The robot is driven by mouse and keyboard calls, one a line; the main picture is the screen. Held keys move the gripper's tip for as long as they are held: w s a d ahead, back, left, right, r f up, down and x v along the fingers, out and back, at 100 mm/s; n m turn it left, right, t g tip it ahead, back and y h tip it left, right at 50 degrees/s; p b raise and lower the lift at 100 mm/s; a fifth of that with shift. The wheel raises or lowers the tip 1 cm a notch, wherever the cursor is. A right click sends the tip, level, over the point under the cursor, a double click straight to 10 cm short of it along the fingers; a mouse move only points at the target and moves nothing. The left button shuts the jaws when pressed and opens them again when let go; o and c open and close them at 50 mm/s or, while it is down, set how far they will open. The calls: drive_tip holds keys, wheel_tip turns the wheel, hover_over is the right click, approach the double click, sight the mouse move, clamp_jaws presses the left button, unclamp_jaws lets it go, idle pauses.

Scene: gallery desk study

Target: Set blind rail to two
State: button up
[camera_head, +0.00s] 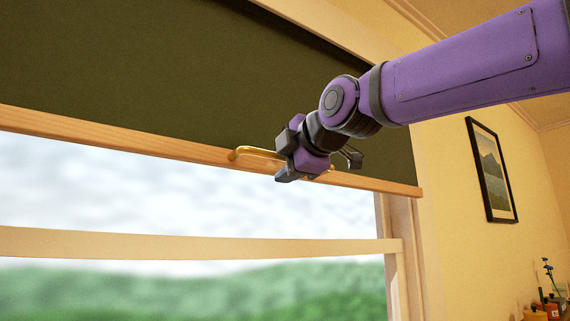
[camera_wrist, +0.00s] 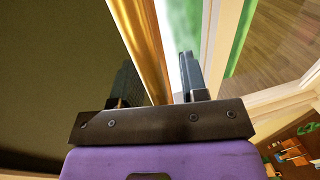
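The blind is a dark green sheet (camera_head: 160,70) with a light wooden bottom rail (camera_head: 100,137), hanging over the upper part of the window. A brass handle (camera_head: 240,152) is fixed along the rail, and its middle is hidden behind my gripper (camera_head: 286,158). In the wrist view my gripper (camera_wrist: 160,80) has its fingers apart, one on each side of a golden bar (camera_wrist: 148,45). A gap shows between the bar and the right finger. I cannot tell whether the left finger touches it.
A pale window crossbar (camera_head: 200,243) runs below the blind rail, with free space between. A framed picture (camera_head: 491,170) hangs on the right wall. Small items (camera_head: 548,300) stand at the lower right. No marks for blind positions show.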

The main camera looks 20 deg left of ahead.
drive_tip(key=shift+c, duration=0.2)
clamp_jaws()
drive_tip(key=shift+f, duration=0.1)
wheel_tip(320, 180, down, 20)
idle(0.9)
idle(0.4)
